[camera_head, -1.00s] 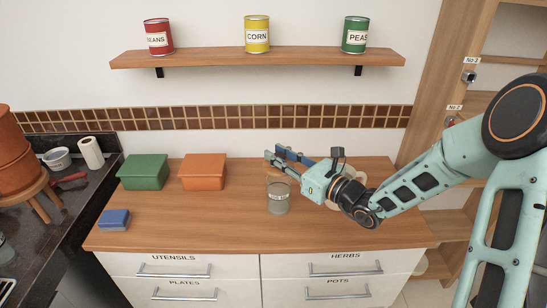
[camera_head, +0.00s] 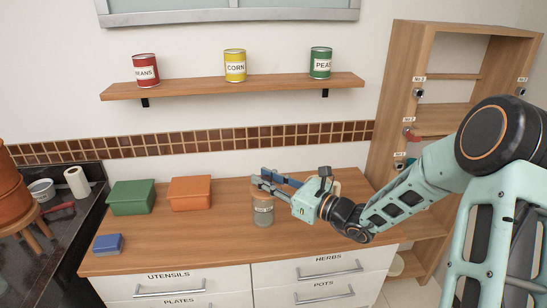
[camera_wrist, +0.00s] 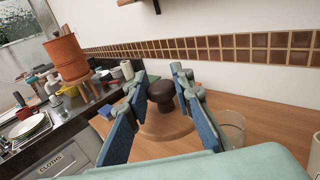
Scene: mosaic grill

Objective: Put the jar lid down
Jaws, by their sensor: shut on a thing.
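The jar lid (camera_wrist: 165,128) is a light wooden disc with a dark round knob (camera_wrist: 162,92). My gripper (camera_wrist: 161,88) is shut on it, with its blue-padded fingers on either side of the knob. In the head view my gripper (camera_head: 268,179) is above a clear glass jar (camera_head: 264,214) with a pale label, standing on the wooden counter. The fingers mostly hide the lid there. I cannot tell whether the lid touches the jar rim.
Green (camera_head: 131,197) and orange (camera_head: 190,193) boxes stand at the counter's back left, a small blue box (camera_head: 108,244) at the front left. A glass vessel (camera_wrist: 232,125) stands right of the lid in the wrist view. The counter's front middle is clear.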

